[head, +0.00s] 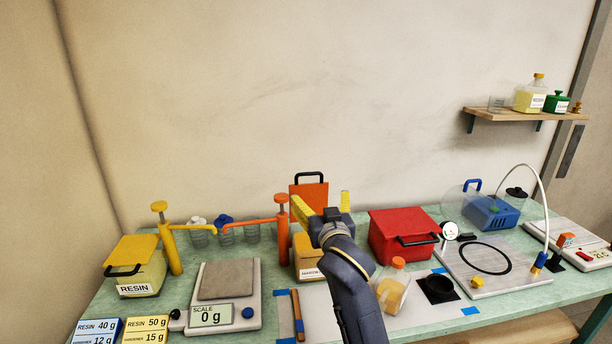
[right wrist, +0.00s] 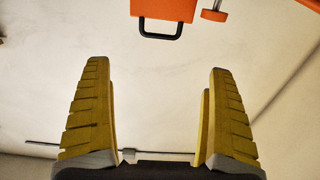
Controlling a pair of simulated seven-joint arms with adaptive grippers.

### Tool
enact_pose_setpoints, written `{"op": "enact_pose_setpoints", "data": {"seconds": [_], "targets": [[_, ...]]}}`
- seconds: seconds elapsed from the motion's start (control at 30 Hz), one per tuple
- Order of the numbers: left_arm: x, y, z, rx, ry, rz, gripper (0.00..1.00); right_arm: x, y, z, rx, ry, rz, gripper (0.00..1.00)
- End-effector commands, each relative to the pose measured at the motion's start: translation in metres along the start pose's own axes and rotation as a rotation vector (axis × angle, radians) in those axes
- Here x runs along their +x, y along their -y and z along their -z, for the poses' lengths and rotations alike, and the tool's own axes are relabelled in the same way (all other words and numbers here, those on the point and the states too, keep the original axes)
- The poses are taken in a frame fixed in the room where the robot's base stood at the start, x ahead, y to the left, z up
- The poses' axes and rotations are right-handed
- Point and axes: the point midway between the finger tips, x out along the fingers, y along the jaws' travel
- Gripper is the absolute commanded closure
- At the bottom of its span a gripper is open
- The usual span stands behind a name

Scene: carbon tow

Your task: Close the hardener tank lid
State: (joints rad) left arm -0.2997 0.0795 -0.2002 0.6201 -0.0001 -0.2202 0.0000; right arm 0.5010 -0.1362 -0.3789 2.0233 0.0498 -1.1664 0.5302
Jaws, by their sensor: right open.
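The hardener tank (head: 306,262) is a tan box with a partly hidden label, standing behind my right arm. Its orange lid (head: 311,190) stands open and upright, with a black loop handle (head: 310,174) on its top edge. In the right wrist view the lid (right wrist: 164,8) and its handle (right wrist: 160,35) show at the top edge, beyond the fingertips. My right gripper (head: 324,202) is open and empty, its yellow fingers in front of the lid, apart from the handle. It also shows in the right wrist view (right wrist: 158,80). My arm hides part of the tank. My left gripper is out of view.
An orange pump (head: 282,230) stands just left of the tank. A red box (head: 400,235) is to its right. A yellow-lidded resin tank (head: 135,265), a scale (head: 226,290) and an orange-capped bottle (head: 394,287) share the green table.

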Motion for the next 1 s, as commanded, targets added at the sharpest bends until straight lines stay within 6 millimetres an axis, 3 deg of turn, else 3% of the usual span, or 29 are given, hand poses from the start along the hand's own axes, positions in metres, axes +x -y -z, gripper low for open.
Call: {"op": "enact_pose_setpoints", "data": {"seconds": [0.17, 0.7, 1.0], "targets": [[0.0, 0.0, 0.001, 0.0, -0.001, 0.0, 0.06, 0.013, -0.001, -0.002, 0.005, 0.005, -0.006, 0.09], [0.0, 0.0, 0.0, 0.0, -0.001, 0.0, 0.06, 0.105, -0.002, -0.003, 0.003, 0.005, -0.006, 0.09], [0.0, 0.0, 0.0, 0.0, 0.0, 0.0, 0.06, 0.147, -0.002, -0.003, 0.003, 0.005, -0.006, 0.09]]}}
